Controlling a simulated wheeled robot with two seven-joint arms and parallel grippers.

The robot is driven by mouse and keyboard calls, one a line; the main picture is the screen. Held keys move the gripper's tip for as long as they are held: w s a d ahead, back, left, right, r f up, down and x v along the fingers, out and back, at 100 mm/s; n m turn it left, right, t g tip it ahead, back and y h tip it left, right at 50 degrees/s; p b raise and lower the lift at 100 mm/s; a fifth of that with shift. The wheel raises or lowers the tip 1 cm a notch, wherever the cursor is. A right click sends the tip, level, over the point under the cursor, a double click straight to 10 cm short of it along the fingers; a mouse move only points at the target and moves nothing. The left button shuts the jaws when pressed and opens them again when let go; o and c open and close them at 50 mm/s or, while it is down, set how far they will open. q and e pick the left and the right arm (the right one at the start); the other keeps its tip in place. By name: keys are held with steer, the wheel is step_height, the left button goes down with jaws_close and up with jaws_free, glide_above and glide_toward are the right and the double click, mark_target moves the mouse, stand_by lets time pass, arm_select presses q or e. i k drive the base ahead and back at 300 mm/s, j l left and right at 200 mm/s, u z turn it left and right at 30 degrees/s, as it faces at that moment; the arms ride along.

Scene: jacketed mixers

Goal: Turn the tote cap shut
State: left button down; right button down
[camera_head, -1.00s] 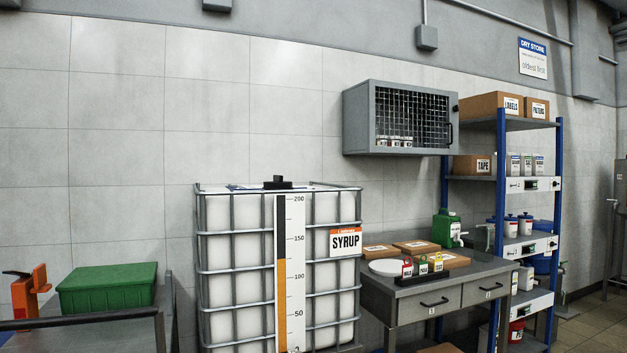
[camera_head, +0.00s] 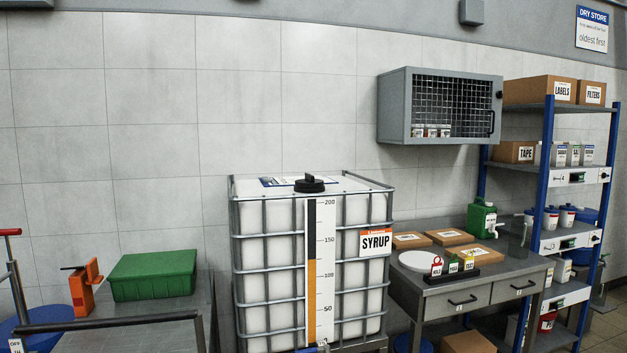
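The tote (camera_head: 260,259) is a white tank in a grey metal cage, with an orange and white SYRUP label (camera_head: 376,242) and a level scale (camera_head: 321,269) on its front. Its black cap (camera_head: 309,183) sits on top near the middle, with a raised grip bar. I cannot tell from here whether the cap is tight. Neither of my grippers shows in the view.
Left of the tote, a green bin (camera_head: 153,276) and an orange tool (camera_head: 86,288) stand on a metal cart (camera_head: 135,325). To the right are a drawer bench (camera_head: 455,299), a wall cage cabinet (camera_head: 440,107) and blue-posted shelving (camera_head: 548,170).

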mark_target(308, 182)
steer(key=u, duration=0.3)
steer(key=i+l+u, duration=0.15)
steer(key=l+u, duration=0.15)
steer(key=u, duration=0.2)
steer(key=l+u, duration=0.3)
steer(key=u, duration=0.15)
steer(key=i+l+u, duration=0.1)
steer(key=l+u, duration=0.25)
steer(key=u, duration=0.15)
